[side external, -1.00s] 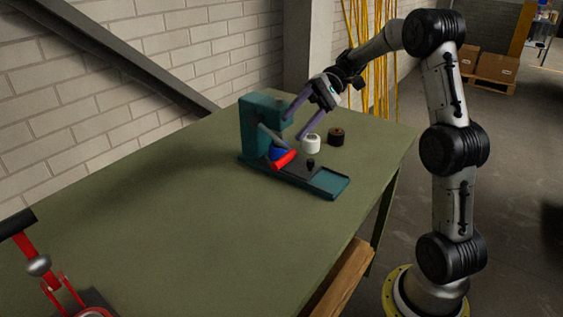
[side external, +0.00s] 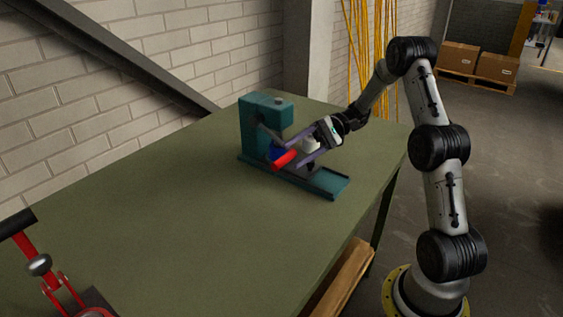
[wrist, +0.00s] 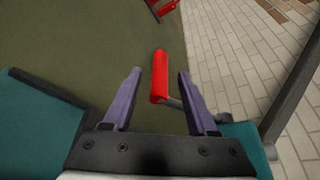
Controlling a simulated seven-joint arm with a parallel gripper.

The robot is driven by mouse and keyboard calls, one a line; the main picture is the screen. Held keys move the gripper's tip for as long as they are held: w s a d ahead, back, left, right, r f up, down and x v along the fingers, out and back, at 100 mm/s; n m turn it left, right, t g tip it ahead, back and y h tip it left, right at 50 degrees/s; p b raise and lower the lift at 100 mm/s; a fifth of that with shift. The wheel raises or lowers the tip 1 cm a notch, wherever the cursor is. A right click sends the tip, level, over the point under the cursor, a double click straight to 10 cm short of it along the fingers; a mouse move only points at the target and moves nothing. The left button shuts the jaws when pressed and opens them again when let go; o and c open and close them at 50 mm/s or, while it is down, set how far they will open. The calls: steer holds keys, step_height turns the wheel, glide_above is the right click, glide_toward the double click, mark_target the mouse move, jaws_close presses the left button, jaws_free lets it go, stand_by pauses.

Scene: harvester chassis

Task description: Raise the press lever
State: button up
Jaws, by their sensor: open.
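The teal press (side external: 258,128) stands on the green table, its base plate reaching toward the right. Its lever has a red handle (side external: 285,160) that points down and toward the front, on a grey arm. My gripper (side external: 285,150) is open and close to the red handle, its purple fingers pointing left toward the press. In the wrist view the red handle (wrist: 159,78) lies between the two open fingers, nearer the right one, with a gap on each side. Whether a finger touches it cannot be told. A blue part (side external: 275,152) on the press is partly hidden behind the handle.
The table (side external: 150,220) is clear in front of the press. A brick wall is behind.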

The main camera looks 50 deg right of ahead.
mark_target(290, 157)
steer(key=shift+x, duration=2.65)
jaws_close()
